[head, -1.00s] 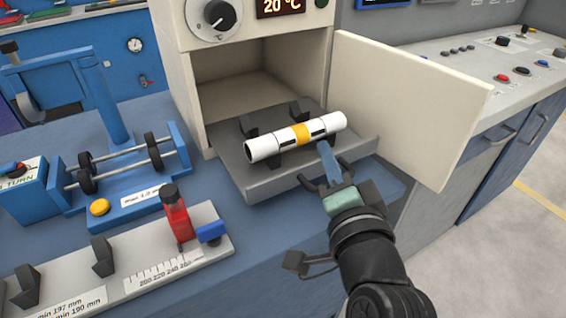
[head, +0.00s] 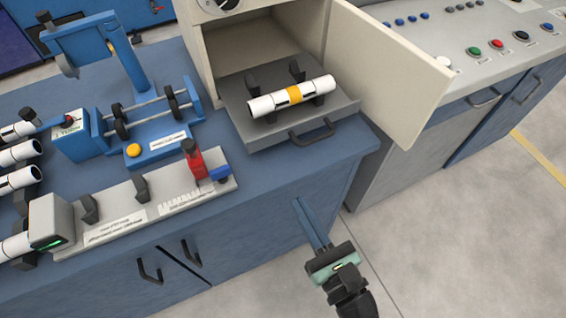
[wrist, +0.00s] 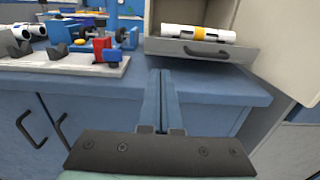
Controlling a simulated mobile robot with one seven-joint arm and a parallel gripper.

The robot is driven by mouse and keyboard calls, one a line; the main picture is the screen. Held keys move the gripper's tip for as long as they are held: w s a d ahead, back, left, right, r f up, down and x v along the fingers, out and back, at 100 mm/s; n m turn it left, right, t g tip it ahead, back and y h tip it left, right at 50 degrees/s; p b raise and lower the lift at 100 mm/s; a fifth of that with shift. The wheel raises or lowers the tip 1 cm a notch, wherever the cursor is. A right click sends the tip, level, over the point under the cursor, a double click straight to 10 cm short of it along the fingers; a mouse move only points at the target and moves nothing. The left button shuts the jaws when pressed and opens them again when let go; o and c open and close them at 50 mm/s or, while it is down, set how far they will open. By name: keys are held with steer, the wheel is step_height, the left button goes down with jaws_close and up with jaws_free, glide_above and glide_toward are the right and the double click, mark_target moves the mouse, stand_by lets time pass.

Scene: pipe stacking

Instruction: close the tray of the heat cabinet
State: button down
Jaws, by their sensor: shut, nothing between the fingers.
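The heat cabinet (head: 228,50) stands open at the back, its cream door (head: 395,70) swung out to the right. Its grey tray (head: 345,106) is pulled out, with a dark handle (head: 312,134) on its front. My gripper (head: 300,205) is shut and empty, in front of the bench edge and below the tray, apart from the handle. In the wrist view its blue fingers (wrist: 160,75) are together.
A blue roller fixture (head: 150,125) and a grey measuring rail with a red clamp (head: 194,160) stand left of the tray. Several white pipes (head: 20,153) lie at the far left. A control console (head: 480,50) is at the right. Floor in front is clear.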

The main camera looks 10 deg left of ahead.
mark_target(265, 143)
steer(key=x, duration=1.3)
steer(key=shift+w+a, duration=0.25)
steer(key=shift+w, duration=0.05)
steer(key=shift+w, duration=0.1)
